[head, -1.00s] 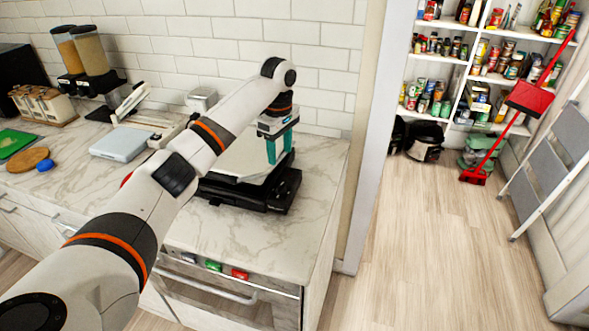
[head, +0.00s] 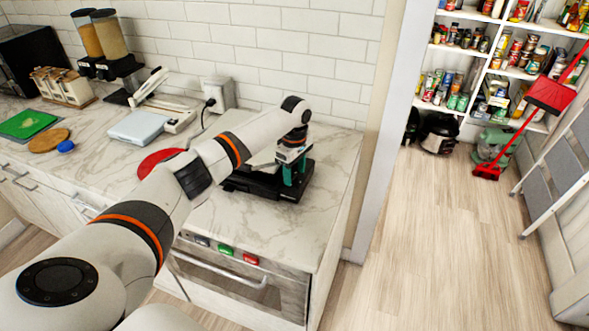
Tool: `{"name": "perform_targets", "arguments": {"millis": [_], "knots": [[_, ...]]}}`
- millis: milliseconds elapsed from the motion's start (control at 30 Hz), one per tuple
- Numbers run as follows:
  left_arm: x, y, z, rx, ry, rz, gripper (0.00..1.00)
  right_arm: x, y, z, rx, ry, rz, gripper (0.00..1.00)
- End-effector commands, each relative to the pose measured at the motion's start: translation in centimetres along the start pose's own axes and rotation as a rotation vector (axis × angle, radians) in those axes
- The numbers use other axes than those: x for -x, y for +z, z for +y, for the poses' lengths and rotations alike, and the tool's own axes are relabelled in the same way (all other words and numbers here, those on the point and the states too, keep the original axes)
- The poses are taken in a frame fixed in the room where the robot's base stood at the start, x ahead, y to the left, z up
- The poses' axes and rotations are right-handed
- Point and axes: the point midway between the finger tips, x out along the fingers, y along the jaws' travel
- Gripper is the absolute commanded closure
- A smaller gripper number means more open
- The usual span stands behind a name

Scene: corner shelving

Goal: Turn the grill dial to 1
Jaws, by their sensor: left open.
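The grill (head: 262,188) is a low black appliance on the marble counter, with a pale, flat surface partly showing above its base. My left forearm and gripper cover part of it. My left gripper (head: 292,172) has teal fingers pointing down and is open at the grill's right side. I cannot tell whether the fingers touch it. The grill dial and its markings cannot be made out. My right gripper is not in view.
A red round mat (head: 158,162) lies left of the grill, partly behind my arm. A white outlet box (head: 217,93) with a black plug is on the wall behind. A pale blue scale-like box (head: 138,127) sits further left. An oven handle (head: 222,270) juts below the counter.

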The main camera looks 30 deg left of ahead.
Motion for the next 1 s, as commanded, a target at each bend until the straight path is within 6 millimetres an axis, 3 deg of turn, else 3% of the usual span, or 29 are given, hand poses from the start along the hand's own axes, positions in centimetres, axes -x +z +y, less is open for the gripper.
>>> {"name": "perform_targets", "arguments": {"millis": [233,533,800,1000], "knots": [[-0.1,0.0,0.0,0.000,0.000,0.000,0.47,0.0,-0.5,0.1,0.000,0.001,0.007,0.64],[-0.1,0.0,0.0,0.000,0.000,0.000,0.92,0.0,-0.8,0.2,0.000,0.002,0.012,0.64],[0.2,0.0,0.0,-0.113,0.001,0.002,0.92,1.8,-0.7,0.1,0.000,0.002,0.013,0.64],[0.0,0.0,0.0,-0.132,-0.001,0.001,0.92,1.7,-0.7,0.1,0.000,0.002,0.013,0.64]]}}
